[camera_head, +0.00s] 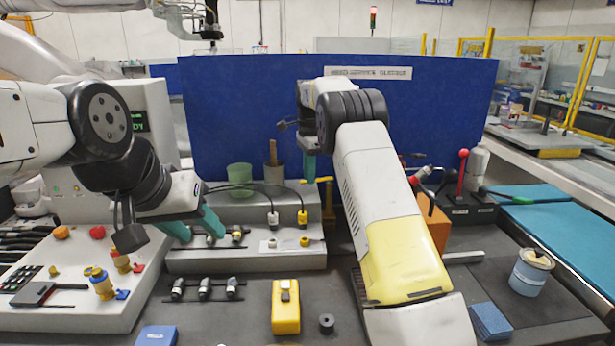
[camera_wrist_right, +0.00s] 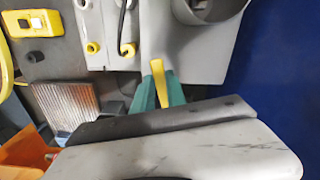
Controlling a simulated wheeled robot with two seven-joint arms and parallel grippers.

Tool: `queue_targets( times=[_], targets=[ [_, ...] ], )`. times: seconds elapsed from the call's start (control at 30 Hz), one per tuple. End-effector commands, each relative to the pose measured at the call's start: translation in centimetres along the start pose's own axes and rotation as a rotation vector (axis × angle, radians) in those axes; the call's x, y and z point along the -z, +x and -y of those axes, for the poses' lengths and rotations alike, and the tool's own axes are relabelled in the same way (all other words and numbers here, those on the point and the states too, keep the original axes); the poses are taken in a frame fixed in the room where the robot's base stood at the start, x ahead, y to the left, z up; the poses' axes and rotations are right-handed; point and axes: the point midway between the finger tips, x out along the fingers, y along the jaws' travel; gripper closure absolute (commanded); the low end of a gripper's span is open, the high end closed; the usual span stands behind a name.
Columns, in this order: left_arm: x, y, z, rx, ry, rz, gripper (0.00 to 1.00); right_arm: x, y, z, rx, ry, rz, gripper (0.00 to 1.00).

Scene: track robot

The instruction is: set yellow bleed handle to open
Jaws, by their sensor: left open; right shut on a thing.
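The yellow bleed handle (camera_wrist_right: 157,71) is a slim yellow lever beside the grey fixture in the right wrist view. My right gripper (camera_wrist_right: 158,94) has its green fingers shut on the handle, whose tip sticks out beyond them. In the head view the handle (camera_head: 324,180) shows as a small yellow bar next to the right gripper (camera_head: 310,172); the right arm hides much of the area below. My left gripper (camera_head: 203,232) is open and appears empty, its teal fingers above the connectors on the grey fixture.
The grey stepped fixture (camera_head: 290,262) holds cables and connectors. A yellow device (camera_head: 286,305) and a blue block (camera_head: 157,336) lie on the front of the bench. A red-knobbed lever (camera_head: 463,170) stands at right. A blue panel (camera_head: 260,105) closes the back.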

Motion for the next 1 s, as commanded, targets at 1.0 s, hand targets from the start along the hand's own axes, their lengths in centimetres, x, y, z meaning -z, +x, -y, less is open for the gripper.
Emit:
queue_targets(
  times=[1.0],
  targets=[
    [0.0, 0.0, 0.0, 0.000, 0.000, 0.000, 0.55, 0.1, -0.1, 1.4, 0.003, 0.190, 0.001, 0.69]
  ],
)
